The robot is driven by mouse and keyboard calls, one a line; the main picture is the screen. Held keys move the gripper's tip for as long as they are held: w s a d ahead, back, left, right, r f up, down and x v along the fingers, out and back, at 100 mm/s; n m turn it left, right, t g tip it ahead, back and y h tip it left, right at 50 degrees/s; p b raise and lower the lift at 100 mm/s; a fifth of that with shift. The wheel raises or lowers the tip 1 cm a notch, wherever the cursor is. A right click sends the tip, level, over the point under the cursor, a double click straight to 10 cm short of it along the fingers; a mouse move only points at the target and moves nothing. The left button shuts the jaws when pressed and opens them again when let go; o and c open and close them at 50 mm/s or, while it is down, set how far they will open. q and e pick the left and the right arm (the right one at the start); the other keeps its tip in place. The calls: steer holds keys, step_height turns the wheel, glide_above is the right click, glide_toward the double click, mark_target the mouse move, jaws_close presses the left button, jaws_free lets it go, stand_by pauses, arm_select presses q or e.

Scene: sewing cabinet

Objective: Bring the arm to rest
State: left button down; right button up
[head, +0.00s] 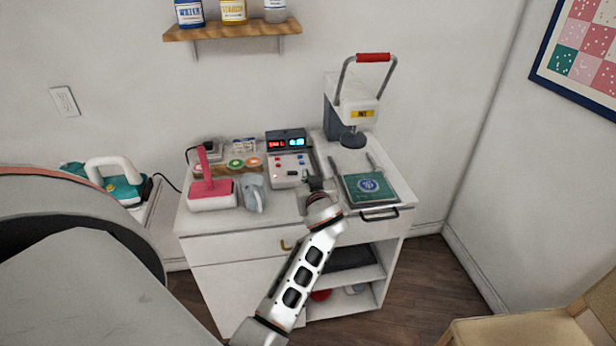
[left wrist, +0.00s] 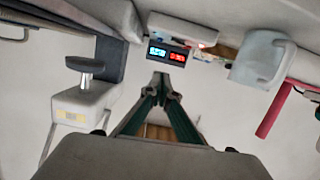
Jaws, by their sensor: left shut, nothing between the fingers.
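My left gripper (head: 314,183) is over the cabinet top, just in front of the control box (head: 290,177) with red buttons and a small display. Its arm reaches up from the bottom of the head view. In the left wrist view, which is upside down, the gripper's two fingers (left wrist: 160,84) meet at their tips with nothing between them. The lit display (left wrist: 167,53) shows beyond the tips. I cannot tell whether the gripper touches the box. My right gripper is in neither view.
A press (head: 352,108) with a red handle stands at the back right, behind a green patterned pad (head: 370,187). A teal iron (head: 118,183) is farther left. A shelf (head: 232,29) hangs above.

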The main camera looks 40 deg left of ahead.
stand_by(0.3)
arm_select(q)
steer(key=s+d+f+m+t+h, duration=0.1)
steer(key=s+d+f+m+h, duration=0.4)
steer(key=f, duration=0.5)
steer(key=s+d+f+m+h, duration=0.4)
steer(key=s+d+f, duration=0.2)
steer(key=s+d, duration=0.4)
steer(key=s+d+f+m+h, duration=0.5)
steer(key=s+d+f, duration=0.2)
steer(key=s+d, duration=0.3)
steer(key=s, duration=0.2)
steer(key=shift+s+d+g, duration=0.3)
steer(key=shift+s+d, duration=0.05)
steer(key=shift+f, duration=0.15)
